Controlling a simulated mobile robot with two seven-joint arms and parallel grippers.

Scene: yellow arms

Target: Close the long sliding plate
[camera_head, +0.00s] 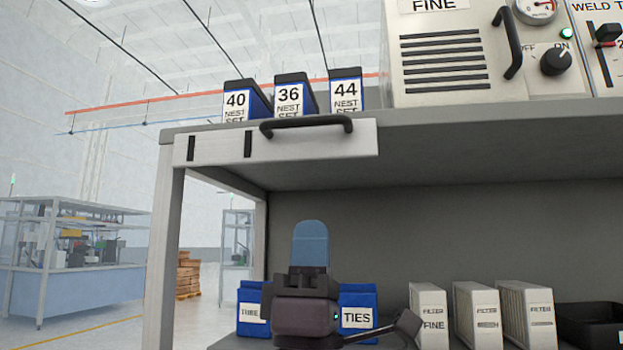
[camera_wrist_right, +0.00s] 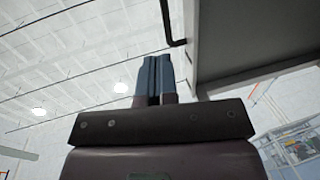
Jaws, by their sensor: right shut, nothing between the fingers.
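The long sliding plate (camera_head: 220,147) is a pale flat panel along the front edge of the upper shelf, with two dark slots toward its left. A black bar handle (camera_head: 306,126) stands out near its right end. My right gripper (camera_head: 310,228) is below the handle and apart from it, pointing up, with its blue fingers shut and empty. In the right wrist view the shut fingers (camera_wrist_right: 153,62) point up, and the dark handle (camera_wrist_right: 166,22) shows just beyond them. My left gripper is not in view.
The shelf top (camera_head: 480,112) carries blue labelled boxes (camera_head: 292,97) and a machine (camera_head: 440,60). Below, blue bins (camera_head: 358,299) and white filter boxes (camera_head: 476,315) stand behind and right of my gripper, with a black tray (camera_head: 590,322) at far right. A shelf post (camera_head: 165,250) stands left.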

